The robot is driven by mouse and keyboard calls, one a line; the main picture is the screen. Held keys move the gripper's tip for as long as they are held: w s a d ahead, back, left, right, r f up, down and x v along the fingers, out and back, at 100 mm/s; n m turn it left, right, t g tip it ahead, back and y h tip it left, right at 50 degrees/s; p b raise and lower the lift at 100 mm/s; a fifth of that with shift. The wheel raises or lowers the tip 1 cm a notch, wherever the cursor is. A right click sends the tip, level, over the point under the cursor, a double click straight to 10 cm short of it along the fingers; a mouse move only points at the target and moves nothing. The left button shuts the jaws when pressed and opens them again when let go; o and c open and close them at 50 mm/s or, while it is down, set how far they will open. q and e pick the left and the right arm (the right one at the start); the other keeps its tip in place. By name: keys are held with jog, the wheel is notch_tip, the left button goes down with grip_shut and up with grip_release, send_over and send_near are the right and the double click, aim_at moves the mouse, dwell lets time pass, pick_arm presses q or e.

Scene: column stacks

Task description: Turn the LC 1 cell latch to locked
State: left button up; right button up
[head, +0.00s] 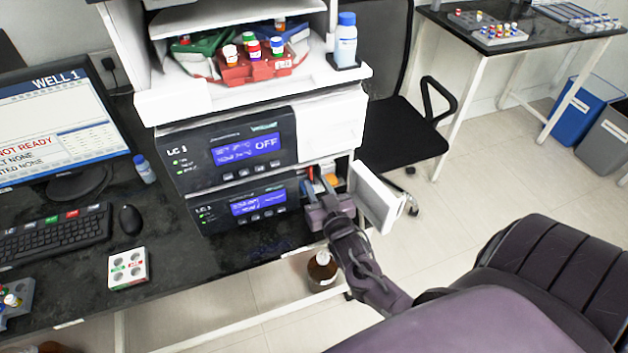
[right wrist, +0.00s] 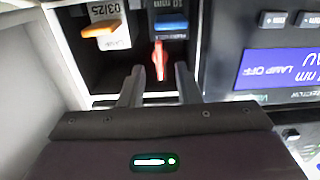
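In the right wrist view, the bay holds an orange-tabbed part (right wrist: 101,28), a blue-tabbed part (right wrist: 170,24) and a slim red lever (right wrist: 159,60). My right gripper (head: 318,187) is at this bay. In the right wrist view its fingers (right wrist: 159,80) are apart, with the red lever between and just beyond their tips. No contact shows. Which latch position is locked cannot be told. My left gripper is out of view.
A white door (head: 377,196) stands open right of the bay, close to my right gripper. A brown bottle (head: 322,271) stands below the bench. A red tray of vials (head: 262,69) and a blue-capped bottle (head: 345,40) stand on top. A chair (head: 400,150) is behind.

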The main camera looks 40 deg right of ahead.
jog(key=v, duration=0.5)
jog(key=shift+b, duration=0.3)
jog(key=shift+w, duration=0.1)
